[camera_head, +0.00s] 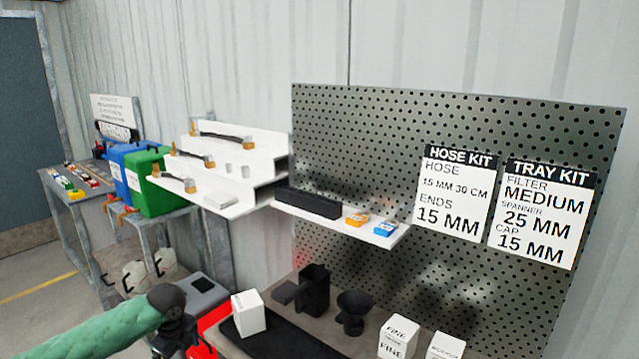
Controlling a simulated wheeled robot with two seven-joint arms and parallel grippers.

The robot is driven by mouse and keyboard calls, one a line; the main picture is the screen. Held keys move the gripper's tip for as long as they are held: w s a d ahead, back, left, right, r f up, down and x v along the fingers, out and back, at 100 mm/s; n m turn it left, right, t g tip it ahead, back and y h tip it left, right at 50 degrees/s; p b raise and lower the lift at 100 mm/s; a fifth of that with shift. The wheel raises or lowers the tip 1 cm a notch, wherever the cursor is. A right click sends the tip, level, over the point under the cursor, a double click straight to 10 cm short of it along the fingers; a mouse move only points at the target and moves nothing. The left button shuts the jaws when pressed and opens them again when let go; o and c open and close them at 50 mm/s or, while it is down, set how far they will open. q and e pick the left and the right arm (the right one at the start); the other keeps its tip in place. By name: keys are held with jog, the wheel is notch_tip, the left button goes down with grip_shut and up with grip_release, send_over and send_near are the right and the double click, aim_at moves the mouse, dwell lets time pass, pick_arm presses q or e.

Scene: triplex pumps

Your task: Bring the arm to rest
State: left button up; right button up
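My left arm, in a green sleeve, comes in from the lower left. Its dark end with my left gripper (176,335) is at the bottom left, in front of the red and grey items beside the bench. The fingers are small, dark and partly cut off by the lower edge, so I cannot tell whether they are open or shut or hold anything. My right gripper is not in view.
A white box (249,313) stands on a black mat (275,343) near the gripper. A black bin (314,289) and a black funnel-like cup (354,312) stand behind. White FINE boxes (399,338) are at right. A stepped white shelf (262,143) and pegboard (390,125) rise behind.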

pick_arm(q)
jog(key=s+a+f+n+y, duration=0.1)
jog(key=s+a+f+n, duration=0.25)
jog(key=a+f, duration=0.3)
jog(key=s+a+f+n+t+y, duration=0.1)
jog(key=s+a+f+n, duration=0.3)
jog(key=f, duration=0.4)
jog(key=s+a+f+n+y, duration=0.1)
jog(key=s+a+f+n, duration=0.1)
jog(key=s+a+f, duration=0.35)
jog(key=s+a+f+n+y, duration=0.25)
jog(key=s+a+f, duration=0.35)
jog(key=s+a, duration=0.35)
jog(key=s+a+f+n+y, duration=0.1)
jog(key=s+a+f+n, duration=0.3)
jog(key=s+a, duration=0.55)
jog(key=s+d+f+n+h, duration=0.1)
jog(key=s+d+f, duration=0.1)
jog(key=d+f, duration=0.45)
jog(key=s+d+f+h, duration=0.2)
jog(key=d+f, duration=0.1)
jog(key=d, duration=0.7)
jog(key=s+d+f+n+h, duration=0.1)
jog(key=s+d+f, duration=0.2)
jog(key=d+f, duration=0.35)
jog(key=s+d+f+n+g+h, duration=0.1)
jog(key=d+h, duration=0.3)
jog(key=d, duration=2.6)
jog(key=shift+s+n, duration=0.15)
jog(key=shift+n, duration=0.55)
